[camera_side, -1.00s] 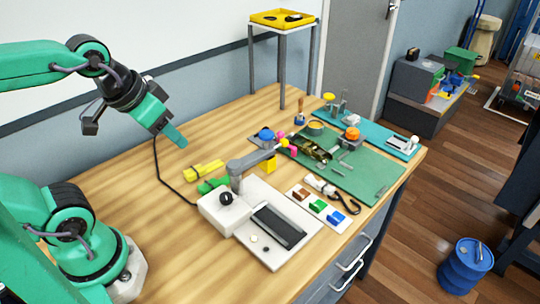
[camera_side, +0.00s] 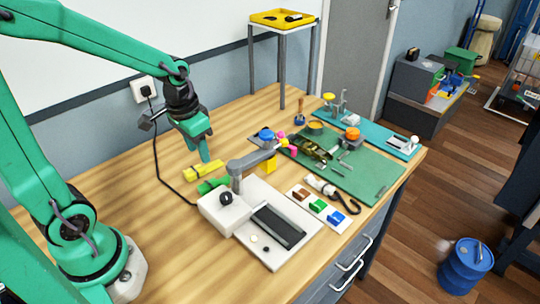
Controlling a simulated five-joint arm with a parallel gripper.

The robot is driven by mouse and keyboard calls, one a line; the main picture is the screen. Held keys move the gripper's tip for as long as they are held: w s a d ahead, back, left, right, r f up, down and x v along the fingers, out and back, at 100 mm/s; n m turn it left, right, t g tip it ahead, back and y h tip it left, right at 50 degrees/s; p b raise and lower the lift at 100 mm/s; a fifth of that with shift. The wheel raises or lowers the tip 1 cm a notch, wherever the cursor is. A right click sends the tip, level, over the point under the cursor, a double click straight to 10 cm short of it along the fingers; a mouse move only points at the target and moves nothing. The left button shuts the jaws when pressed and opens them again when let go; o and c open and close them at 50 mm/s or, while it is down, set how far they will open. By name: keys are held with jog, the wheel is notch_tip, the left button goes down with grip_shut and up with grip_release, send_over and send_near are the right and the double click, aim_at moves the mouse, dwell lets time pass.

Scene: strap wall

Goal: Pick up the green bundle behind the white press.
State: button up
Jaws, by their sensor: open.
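The green bundle (camera_side: 212,186) lies on the wooden table just behind the white press (camera_side: 225,211), partly hidden by the press's body and grey arm. A yellow bundle (camera_side: 203,170) lies right behind the green one. My gripper (camera_side: 202,155) points down above the table, behind and a little left of the yellow bundle. It is open and holds nothing. Its green fingertip appears close to the yellow bundle, but I cannot tell how high it is.
A black cable (camera_side: 157,165) runs from the wall socket (camera_side: 144,90) down across the table to the press. A green mat (camera_side: 365,178) with small parts lies to the right. The left part of the table (camera_side: 150,225) is clear.

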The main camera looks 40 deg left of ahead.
jog(key=g, duration=0.1)
send_over(207, 185)
jog(key=f, duration=0.5)
jog(key=shift+s+a+f, duration=0.1)
jog(key=shift+a+f, duration=0.15)
jog(key=shift+f, duration=1.4)
jog(key=shift+d+f, duration=0.15)
jog(key=shift+f, duration=2.45)
jog(key=c, duration=0.8)
